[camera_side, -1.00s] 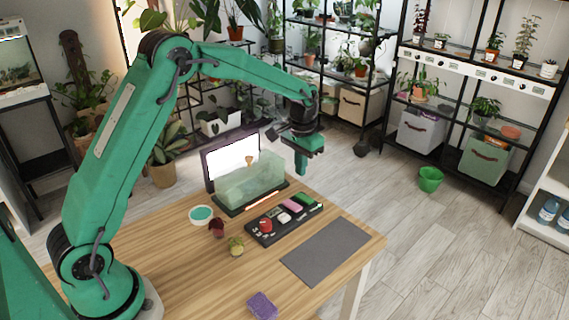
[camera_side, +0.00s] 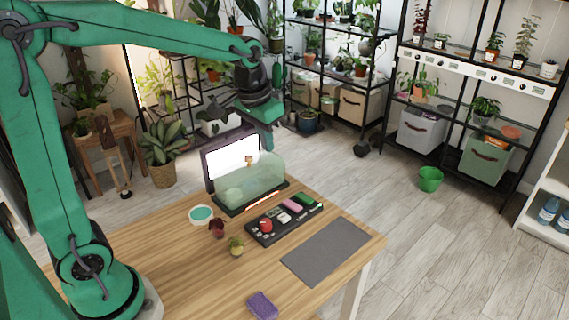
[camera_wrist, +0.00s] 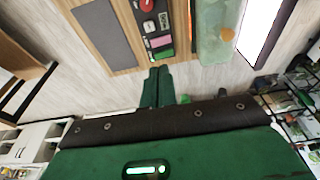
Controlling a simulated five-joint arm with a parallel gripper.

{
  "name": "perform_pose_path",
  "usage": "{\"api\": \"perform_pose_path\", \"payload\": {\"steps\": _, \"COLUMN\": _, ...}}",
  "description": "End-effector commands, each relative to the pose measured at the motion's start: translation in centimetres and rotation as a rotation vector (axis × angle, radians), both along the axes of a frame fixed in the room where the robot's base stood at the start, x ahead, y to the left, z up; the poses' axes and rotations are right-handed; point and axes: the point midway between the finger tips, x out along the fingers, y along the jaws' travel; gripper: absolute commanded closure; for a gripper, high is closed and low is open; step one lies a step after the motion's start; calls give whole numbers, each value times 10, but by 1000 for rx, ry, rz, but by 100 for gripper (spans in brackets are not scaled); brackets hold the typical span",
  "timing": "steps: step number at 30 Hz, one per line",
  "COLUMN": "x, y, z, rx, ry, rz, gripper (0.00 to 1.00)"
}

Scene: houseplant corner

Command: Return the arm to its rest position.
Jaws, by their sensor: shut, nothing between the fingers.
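In the wrist view my gripper (camera_wrist: 157,72) shows two green fingers close together, shut and empty. The arm reaches from its base at the table's left end, with its upper link raised and leaning back. Nothing touches the gripper.
The wooden table (camera_side: 190,262) holds a glass tank (camera_side: 250,180), a screen (camera_side: 228,158), a black tray (camera_side: 285,218) with small items, a grey mat (camera_side: 326,252), a teal-filled bowl (camera_side: 201,214), two small plants and a purple sponge (camera_side: 262,305). Plant shelves stand behind.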

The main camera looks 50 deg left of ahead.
Motion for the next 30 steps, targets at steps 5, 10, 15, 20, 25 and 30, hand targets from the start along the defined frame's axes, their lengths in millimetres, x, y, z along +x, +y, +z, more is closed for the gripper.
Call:
{"api": "perform_pose_path", "payload": {"steps": 5, "x": -35, "y": -3, "z": 17, "rx": 0, "ry": -53, "rz": 0, "gripper": 100}}
{"api": "perform_pose_path", "payload": {"steps": 10, "x": -67, "y": -5, "z": 26, "rx": 0, "ry": -99, "rz": -1, "gripper": 100}}
{"api": "perform_pose_path", "payload": {"steps": 15, "x": -99, "y": -7, "z": 30, "rx": -1, "ry": -146, "rz": -1, "gripper": 100}}
{"api": "perform_pose_path", "payload": {"steps": 20, "x": -128, "y": -8, "z": 29, "rx": -2, "ry": -190, "rz": -1, "gripper": 100}}
{"api": "perform_pose_path", "payload": {"steps": 25, "x": -155, "y": -10, "z": 23, "rx": -4, "ry": -234, "rz": -2, "gripper": 100}}
{"api": "perform_pose_path", "payload": {"steps": 30, "x": -173, "y": -10, "z": 17, "rx": -5, "ry": -263, "rz": -2, "gripper": 100}}
